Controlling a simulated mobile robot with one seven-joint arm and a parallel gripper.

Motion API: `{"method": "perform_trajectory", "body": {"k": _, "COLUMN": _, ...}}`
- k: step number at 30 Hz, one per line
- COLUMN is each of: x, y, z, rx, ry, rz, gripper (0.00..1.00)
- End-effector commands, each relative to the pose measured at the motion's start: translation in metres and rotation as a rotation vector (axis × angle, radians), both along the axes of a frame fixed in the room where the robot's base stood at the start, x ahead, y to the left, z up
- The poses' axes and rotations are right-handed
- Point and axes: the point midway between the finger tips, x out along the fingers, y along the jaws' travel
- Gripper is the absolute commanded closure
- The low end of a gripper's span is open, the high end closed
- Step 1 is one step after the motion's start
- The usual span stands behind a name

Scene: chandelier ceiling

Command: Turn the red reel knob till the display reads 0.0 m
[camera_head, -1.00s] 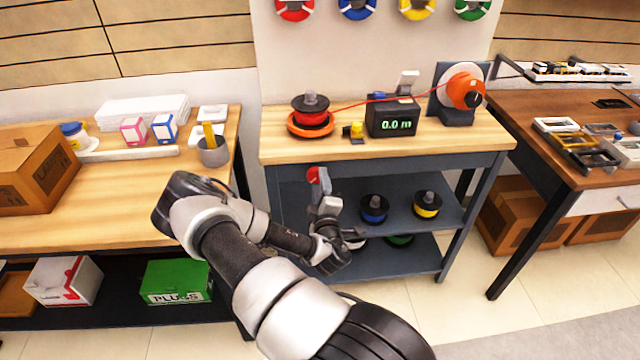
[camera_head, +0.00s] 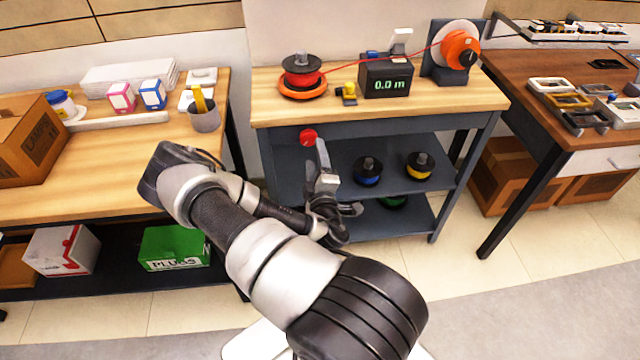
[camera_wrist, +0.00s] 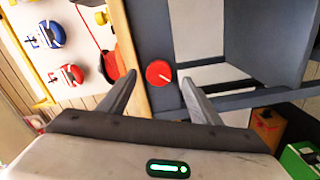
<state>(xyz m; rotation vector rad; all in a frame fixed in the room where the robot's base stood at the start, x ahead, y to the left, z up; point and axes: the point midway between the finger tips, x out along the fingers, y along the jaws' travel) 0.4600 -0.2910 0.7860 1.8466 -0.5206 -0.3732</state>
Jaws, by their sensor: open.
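The red reel knob (camera_head: 308,137) is on the front of the bench's blue-grey frame, below the wooden top. It also shows in the wrist view as a red disc with a pale line (camera_wrist: 159,74), ahead of and between my fingers. My gripper (camera_head: 322,165) is open and empty, just below and in front of the knob, apart from it; its fingers show in the wrist view (camera_wrist: 157,92). The black display box (camera_head: 386,78) on the bench reads 0.0 m in green. The red spool (camera_head: 303,75) stands on the bench's left, with a red line running right to the orange reel (camera_head: 459,50).
A yellow-topped piece (camera_head: 348,94) sits between spool and display. The left table (camera_head: 100,185) carries a box and a cup. The right table (camera_head: 520,110) holds frames.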

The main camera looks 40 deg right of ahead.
Motion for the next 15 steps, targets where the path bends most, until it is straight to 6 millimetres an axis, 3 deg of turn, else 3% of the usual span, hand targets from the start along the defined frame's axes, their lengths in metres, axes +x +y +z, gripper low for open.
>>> {"method": "perform_trajectory", "body": {"k": 9, "x": -0.067, "y": 0.041, "z": -0.001, "rx": 0.001, "ry": 0.005, "rz": -0.001, "gripper": 0.42}}
{"method": "perform_trajectory", "body": {"k": 15, "x": -0.094, "y": 0.058, "z": 0.000, "rx": -0.001, "ry": 0.002, "rz": -0.001, "gripper": 0.42}}
